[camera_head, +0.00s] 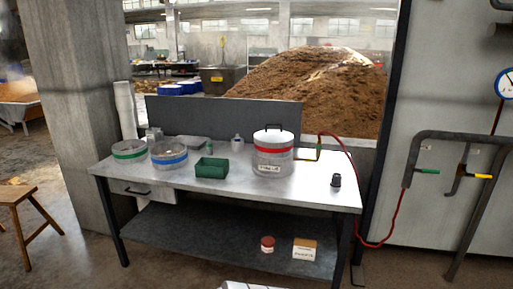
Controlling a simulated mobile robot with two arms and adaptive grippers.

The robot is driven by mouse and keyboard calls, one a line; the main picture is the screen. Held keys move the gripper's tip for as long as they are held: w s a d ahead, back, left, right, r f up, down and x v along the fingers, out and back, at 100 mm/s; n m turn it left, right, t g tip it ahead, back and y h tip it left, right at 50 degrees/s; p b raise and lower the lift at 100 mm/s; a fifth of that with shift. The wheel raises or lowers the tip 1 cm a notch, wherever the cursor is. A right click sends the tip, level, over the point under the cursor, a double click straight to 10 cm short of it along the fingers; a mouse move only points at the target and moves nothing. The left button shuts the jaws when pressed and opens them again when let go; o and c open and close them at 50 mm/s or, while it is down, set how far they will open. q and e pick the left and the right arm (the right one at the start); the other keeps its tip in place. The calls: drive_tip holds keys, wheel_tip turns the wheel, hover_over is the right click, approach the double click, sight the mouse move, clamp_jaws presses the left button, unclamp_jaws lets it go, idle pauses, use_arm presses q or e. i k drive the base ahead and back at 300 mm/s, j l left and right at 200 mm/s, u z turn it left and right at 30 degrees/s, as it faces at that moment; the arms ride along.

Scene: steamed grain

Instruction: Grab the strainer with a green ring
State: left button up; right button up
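A strainer with a green ring (130,150), round and clear-sided, sits at the left end of the metal table (230,190). Another round strainer with a blue ring (169,155) stands close to its right.
A green tray (211,168) stands mid-table. A large lidded pot with a red band (273,153) is right of it, with a red hose nearby. A small dark cup (336,181) is at the right. Small bottles stand behind the strainers. A wooden stool (19,194) is at far left.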

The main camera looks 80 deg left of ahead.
sight(209, 143)
drive_tip(key=u, duration=3.15)
drive_tip(key=i+l+u, duration=0.1)
drive_tip(key=i+u, duration=0.15)
drive_tip(key=i, duration=0.45)
